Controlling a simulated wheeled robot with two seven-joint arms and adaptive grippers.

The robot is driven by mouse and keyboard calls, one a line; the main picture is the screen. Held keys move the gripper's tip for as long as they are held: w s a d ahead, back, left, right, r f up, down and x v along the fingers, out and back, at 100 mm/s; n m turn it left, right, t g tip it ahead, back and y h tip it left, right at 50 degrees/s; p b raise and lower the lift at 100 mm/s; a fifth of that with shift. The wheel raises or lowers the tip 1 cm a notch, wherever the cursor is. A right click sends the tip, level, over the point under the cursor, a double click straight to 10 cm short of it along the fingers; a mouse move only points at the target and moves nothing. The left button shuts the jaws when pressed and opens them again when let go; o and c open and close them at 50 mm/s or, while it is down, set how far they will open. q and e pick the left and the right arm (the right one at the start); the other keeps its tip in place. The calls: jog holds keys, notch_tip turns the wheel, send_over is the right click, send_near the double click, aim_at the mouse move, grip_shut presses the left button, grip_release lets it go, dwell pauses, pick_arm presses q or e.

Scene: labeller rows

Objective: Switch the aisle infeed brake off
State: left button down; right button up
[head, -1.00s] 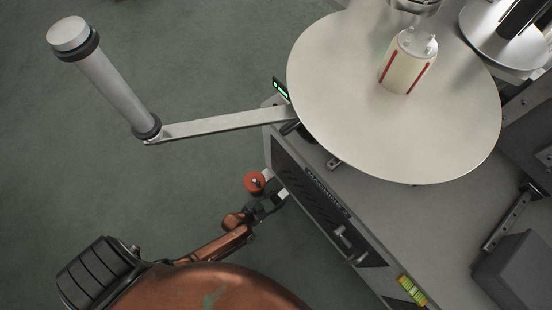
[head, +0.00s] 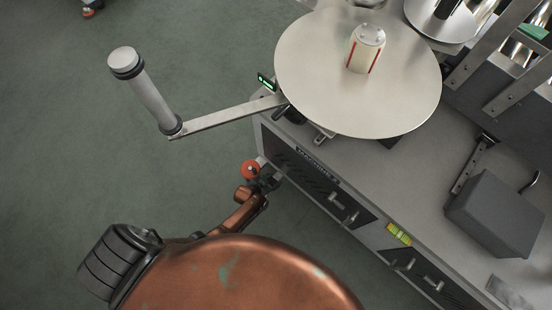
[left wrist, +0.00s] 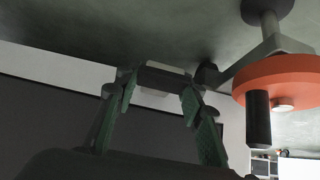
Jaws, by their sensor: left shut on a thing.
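My left gripper (head: 268,182) is low beside the front corner of the grey labeller (head: 300,140). In the left wrist view its two green-padded fingers (left wrist: 160,95) are shut on a small pale block (left wrist: 155,92), which may be part of the brake. The fingers and the copper arm mostly hide this block in the head view. An orange disc (head: 250,169) is just left of the gripper; in the left wrist view it carries a black peg (left wrist: 258,120). No brake label can be read. My right gripper is not in view.
A grey bar with an upright roller (head: 152,100) juts left from the machine above my gripper. A round pale plate (head: 330,80) carries a label roll (head: 365,50). A small green-lit display (head: 265,82) is by the corner. Green floor (head: 60,150) at left is open.

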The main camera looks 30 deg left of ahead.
pick_arm(q)
jog(key=c, duration=1.6)
grip_release()
jog(key=shift+w+a+r, duration=0.1)
jog(key=shift+a, duration=0.05)
jog(key=o, duration=0.4)
jog(key=shift+c, duration=0.2)
jog(key=v, duration=1.2)
